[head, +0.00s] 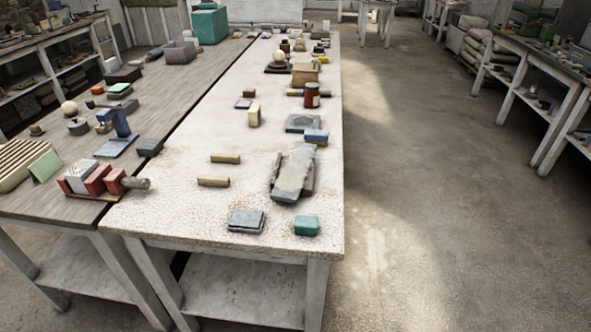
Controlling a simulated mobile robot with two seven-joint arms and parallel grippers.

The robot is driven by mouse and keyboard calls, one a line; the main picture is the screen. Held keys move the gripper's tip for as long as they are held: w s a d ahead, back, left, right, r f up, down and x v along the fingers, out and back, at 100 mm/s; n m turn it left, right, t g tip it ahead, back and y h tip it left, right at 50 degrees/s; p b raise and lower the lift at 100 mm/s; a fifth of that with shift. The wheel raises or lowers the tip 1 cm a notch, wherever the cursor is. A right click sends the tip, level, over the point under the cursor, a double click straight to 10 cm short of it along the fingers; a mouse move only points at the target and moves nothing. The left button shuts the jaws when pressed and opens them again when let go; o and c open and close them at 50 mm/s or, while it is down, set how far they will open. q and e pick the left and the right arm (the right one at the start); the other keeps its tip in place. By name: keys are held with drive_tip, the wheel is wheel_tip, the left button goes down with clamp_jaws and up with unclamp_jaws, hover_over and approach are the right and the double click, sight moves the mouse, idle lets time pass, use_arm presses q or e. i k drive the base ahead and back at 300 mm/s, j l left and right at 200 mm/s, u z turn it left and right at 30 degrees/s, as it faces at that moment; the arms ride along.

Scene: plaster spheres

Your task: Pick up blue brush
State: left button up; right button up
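No object here shows clearly as a brush. A small blue block-like item (317,134) lies near the right edge of the long white table, just behind the grey slabs; it may be the blue brush, but it is too small to tell. A larger blue upright piece (120,122) stands on a flat blue base on the wooden table to the left. Neither of my grippers is in view, and nothing is held in sight.
The white table (190,196) holds grey slabs (293,176), a green block (306,226), a dark grey block (246,221), tan bars (213,182) and a dark red jar (312,95). The wooden table (40,206) adjoins on the left. Open floor (430,200) lies to the right.

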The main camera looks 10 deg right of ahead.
sight(320, 138)
drive_tip(key=z, duration=2.25)
drive_tip(key=i+l+z, duration=0.1)
drive_tip(key=i, duration=0.3)
drive_tip(key=i+l+z, duration=0.15)
drive_tip(key=i, duration=0.3)
drive_tip(key=i+j+u, duration=0.1)
drive_tip(key=i+u, duration=0.95)
drive_tip(key=i+j+u, duration=0.1)
drive_tip(key=i+u, duration=0.35)
drive_tip(key=i+l+u, duration=0.1)
drive_tip(key=i+u, duration=0.35)
drive_tip(key=i+j, duration=0.1)
drive_tip(key=i, duration=1.4)
drive_tip(key=i+l+u, duration=0.2)
drive_tip(key=i, duration=0.25)
drive_tip(key=i+l+u, duration=0.25)
drive_tip(key=i, duration=0.25)
drive_tip(key=j, duration=0.1)
